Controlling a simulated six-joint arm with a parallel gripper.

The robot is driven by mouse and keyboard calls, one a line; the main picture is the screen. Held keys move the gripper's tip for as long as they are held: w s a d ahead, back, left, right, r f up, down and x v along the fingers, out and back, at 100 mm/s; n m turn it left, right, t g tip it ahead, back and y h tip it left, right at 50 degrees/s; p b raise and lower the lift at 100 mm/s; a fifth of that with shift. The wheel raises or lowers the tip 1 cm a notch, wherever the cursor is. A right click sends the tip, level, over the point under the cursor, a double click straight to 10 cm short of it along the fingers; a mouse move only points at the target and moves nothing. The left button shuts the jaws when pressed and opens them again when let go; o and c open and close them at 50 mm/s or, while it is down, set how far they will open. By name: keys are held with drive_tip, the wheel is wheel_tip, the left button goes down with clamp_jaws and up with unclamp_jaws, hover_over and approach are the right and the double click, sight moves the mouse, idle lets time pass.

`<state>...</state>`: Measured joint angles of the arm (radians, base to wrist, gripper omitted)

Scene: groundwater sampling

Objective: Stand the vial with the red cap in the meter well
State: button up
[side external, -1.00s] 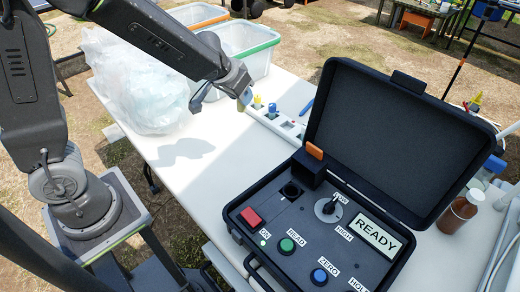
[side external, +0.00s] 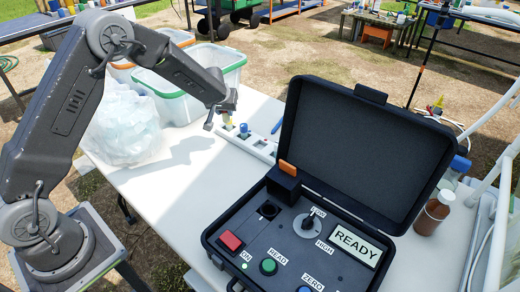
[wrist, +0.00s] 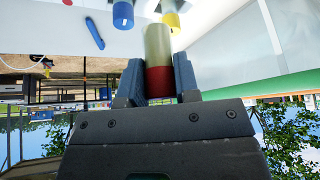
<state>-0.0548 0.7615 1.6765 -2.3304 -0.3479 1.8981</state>
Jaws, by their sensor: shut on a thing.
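My gripper (wrist: 159,82) is shut on the vial with the red cap (wrist: 159,78). In the wrist view the cap is between the fingers and the pale yellowish vial body points away from me. In the side external view my gripper (side external: 226,110) is at the far end of the white rack (side external: 262,148), and the held vial is hard to make out there. I cannot tell whether its lower end is clear of the rack. The meter well (side external: 268,209) is a dark, empty-looking round opening in the black meter case (side external: 222,210), well in front of my gripper.
A vial with a blue cap (side external: 244,128) and one with a yellow cap (wrist: 171,20) stand in the rack beside the held vial. The case lid (side external: 355,140) stands open. Green-rimmed bin (side external: 190,98) and plastic bag (side external: 125,130) are at the left. The white table is clear left of the case.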

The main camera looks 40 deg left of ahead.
drive_tip(key=shift+w+a+f, duration=0.15)
drive_tip(key=shift+w+a, duration=0.05)
drive_tip(key=w+d+f, duration=0.2)
drive_tip(key=d, duration=0.1)
drive_tip(key=w+d+f, duration=0.2)
drive_tip(key=d, duration=0.1)
drive_tip(key=w+d+f, duration=0.2)
drive_tip(key=d+f, duration=0.1)
drive_tip(key=d, duration=0.1)
drive_tip(key=shift+f, duration=1.75)
drive_tip(key=shift+f, duration=0.2)
drive_tip(key=o, duration=0.9)
